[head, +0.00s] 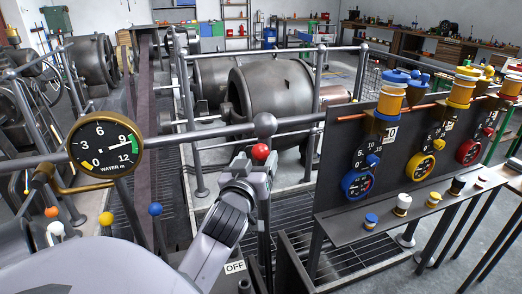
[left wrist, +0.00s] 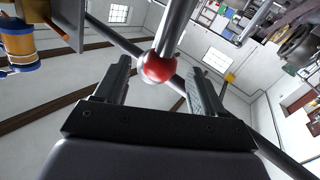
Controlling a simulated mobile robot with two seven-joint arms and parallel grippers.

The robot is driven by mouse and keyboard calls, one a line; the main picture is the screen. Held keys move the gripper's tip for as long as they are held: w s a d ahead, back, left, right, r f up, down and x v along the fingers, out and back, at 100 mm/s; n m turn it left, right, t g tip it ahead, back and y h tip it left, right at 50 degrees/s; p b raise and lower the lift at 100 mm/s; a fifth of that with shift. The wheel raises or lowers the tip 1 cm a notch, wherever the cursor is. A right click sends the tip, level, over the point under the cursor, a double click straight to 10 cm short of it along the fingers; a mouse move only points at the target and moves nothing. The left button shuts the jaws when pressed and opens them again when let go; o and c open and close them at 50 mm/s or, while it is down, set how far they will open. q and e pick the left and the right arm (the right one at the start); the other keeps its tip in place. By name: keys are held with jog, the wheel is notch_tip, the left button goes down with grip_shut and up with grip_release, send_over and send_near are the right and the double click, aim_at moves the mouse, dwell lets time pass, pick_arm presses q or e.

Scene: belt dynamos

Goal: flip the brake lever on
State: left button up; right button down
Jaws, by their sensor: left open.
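A lever with a red ball knob (head: 260,152) stands in front of the railing, its shaft running down beside an OFF plate (head: 235,267). I take it for the brake lever; its name is not readable. My left gripper (head: 255,167) is at the knob, its arm rising from the bottom left. In the left wrist view the red knob (left wrist: 158,67) shows between the tips of the two spread fingers of my left gripper (left wrist: 160,78). Whether a finger touches it I cannot tell. The gripper hides part of the shaft. My right gripper is not in view.
A round water gauge (head: 104,145) stands at the left. Levers with orange, white, yellow and blue knobs (head: 155,209) are below and beside it. A grey railing (head: 210,135) crosses behind the red knob. A dark oiler panel (head: 345,165) stands close on the right.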

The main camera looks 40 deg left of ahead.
pick_arm(q)
jog(key=shift+x, duration=1.9)
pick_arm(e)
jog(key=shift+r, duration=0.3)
pick_arm(q)
grip_shut()
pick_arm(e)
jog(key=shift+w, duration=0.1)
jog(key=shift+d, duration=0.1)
